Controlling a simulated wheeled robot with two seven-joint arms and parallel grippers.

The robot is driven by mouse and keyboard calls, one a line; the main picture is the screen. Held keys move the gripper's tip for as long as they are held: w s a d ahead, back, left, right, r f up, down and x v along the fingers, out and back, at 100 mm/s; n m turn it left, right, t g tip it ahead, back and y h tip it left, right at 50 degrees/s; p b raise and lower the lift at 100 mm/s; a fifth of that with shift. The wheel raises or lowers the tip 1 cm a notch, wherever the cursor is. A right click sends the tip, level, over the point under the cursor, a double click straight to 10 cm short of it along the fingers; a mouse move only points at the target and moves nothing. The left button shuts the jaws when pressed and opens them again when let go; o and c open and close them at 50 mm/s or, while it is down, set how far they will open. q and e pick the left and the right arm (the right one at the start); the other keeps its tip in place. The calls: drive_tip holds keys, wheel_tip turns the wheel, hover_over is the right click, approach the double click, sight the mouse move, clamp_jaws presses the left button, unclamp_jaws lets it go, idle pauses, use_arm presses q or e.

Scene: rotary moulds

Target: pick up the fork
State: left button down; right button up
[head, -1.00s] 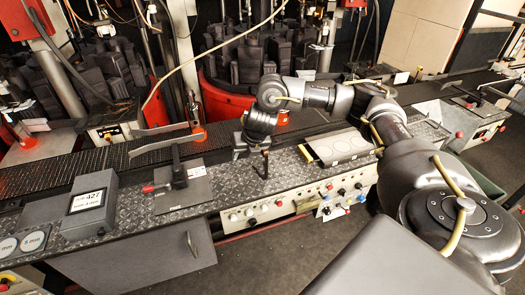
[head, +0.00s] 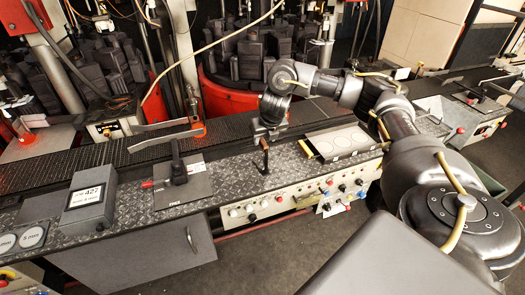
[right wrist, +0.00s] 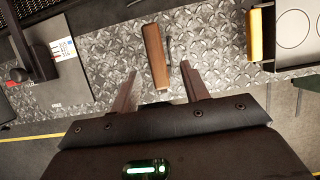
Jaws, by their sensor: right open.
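A brown-handled piece (head: 265,155), which I take for the fork, stands out from the patterned metal top of the bench. In the right wrist view its brown handle (right wrist: 155,57) lies between and just beyond my fingertips, with a thin dark part beside it. Its prongs cannot be made out. My right gripper (head: 266,130) is above it at the bench, and its fingers (right wrist: 159,70) are open and empty, apart from the handle. My left gripper is not in view.
A grey display box (head: 90,203) stands further left. A panel with ring outlines (head: 340,142) is right of the handle. A conveyor (head: 80,167) runs behind.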

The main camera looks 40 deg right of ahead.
sight(263, 142)
drive_tip(key=shift+w+f+p, duration=0.1)
drive_tip(key=shift+f+p, duration=0.1)
drive_tip(key=shift+p, duration=0.3)
drive_tip(key=p+x, duration=0.1)
drive_tip(key=x, duration=0.2)
drive_tip(key=shift+w+f, duration=0.1)
drive_tip(key=shift+f, duration=0.25)
drive_tip(key=shift+w+f, duration=0.2)
drive_tip(key=shift+f, duration=0.25)
drive_tip(key=shift+c, duration=0.2)
drive_tip(key=shift+r, duration=0.1)
drive_tip(key=shift+c, duration=1.1)
clamp_jaws()
